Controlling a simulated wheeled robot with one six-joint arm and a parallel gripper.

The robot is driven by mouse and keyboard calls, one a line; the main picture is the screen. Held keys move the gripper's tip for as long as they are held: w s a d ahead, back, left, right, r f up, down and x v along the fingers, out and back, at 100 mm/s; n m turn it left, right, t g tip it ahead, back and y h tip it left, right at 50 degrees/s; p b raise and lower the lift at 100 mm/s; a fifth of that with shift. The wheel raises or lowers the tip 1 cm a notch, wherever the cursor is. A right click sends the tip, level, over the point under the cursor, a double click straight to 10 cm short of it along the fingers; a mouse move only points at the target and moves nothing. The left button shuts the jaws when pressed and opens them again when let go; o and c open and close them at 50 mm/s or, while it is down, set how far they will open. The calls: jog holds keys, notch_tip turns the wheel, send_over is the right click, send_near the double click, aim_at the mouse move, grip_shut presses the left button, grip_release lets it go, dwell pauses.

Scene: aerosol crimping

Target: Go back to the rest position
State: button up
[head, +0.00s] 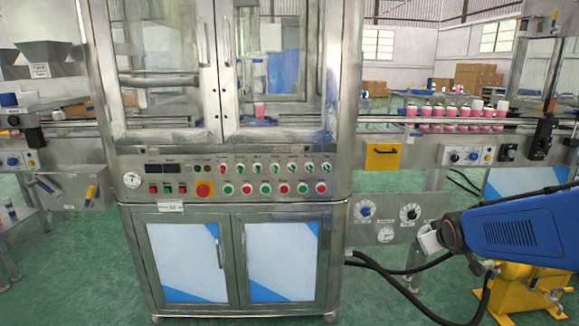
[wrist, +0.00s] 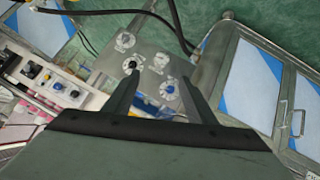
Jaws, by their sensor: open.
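My gripper (wrist: 160,78) is open and empty in the wrist view, with its two dark fingers spread apart. It faces a grey metal panel (wrist: 148,72) with a blue knob (wrist: 168,89) and a black knob (wrist: 130,64) on white dials. The blue knob appears between the fingers; I cannot tell the gap from the fingers to the panel. In the head view my blue arm reaches in from the right, its end just right of that panel (head: 362,236). The fingers are not clear there.
The steel crimping machine (head: 236,208) with glass doors fills the middle of the head view. A conveyor with several pink cans (head: 450,112) runs to its right, above my arm. A black hose (head: 390,280) hangs below the panel. Green floor (head: 90,270) is open at the front left.

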jog(key=s+a+m+g, duration=0.1)
jog(key=s+a, duration=0.2)
jog(key=s, duration=0.6)
jog(key=s+a+g+y, duration=0.1)
jog(key=s+a, duration=0.3)
jog(key=s, duration=0.6)
jog(key=s+a+m+g+y, duration=0.1)
jog(key=s+a+g, duration=0.2)
jog(key=s, duration=0.7)
jog(key=shift+a+f+m, duration=0.3)
jog(key=shift+a, duration=0.15)
jog(key=shift+w+a, duration=0.1)
